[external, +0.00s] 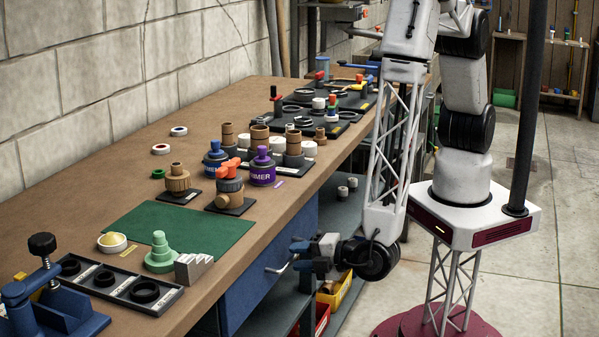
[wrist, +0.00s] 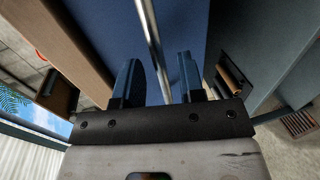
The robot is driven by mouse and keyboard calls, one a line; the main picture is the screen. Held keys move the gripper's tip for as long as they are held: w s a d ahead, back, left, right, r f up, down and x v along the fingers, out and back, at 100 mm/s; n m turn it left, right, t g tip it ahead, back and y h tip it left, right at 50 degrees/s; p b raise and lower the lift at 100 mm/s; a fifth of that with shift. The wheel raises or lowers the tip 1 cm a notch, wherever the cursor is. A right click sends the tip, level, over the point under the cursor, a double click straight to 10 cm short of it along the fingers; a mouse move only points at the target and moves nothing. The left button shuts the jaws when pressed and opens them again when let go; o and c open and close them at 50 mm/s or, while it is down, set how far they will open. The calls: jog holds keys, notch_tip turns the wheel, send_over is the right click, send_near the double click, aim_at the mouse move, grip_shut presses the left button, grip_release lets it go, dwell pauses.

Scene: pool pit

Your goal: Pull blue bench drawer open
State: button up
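The blue bench drawer (external: 262,262) sits under the front of the brown workbench, and its blue front fills the middle of the wrist view (wrist: 185,25). Its metal bar handle (external: 277,269) sticks out from the front. In the wrist view the handle (wrist: 152,40) runs lengthwise between the two blue fingers. My gripper (external: 297,256) is at the drawer front, by the handle's right end. The fingers also show in the wrist view (wrist: 158,68); they are open, with gaps visible on both sides of the bar. The drawer looks closed, flush with the bench.
The workbench top (external: 95,185) holds a green mat (external: 190,228), a purple-capped primer bottle (external: 263,168), pipe fittings and a black tray (external: 112,285). A lower shelf (external: 285,298) and a yellow bin (external: 335,290) lie below my gripper. The floor to the right is mostly clear.

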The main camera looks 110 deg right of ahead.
jog(key=shift+x, duration=1)
grip_shut()
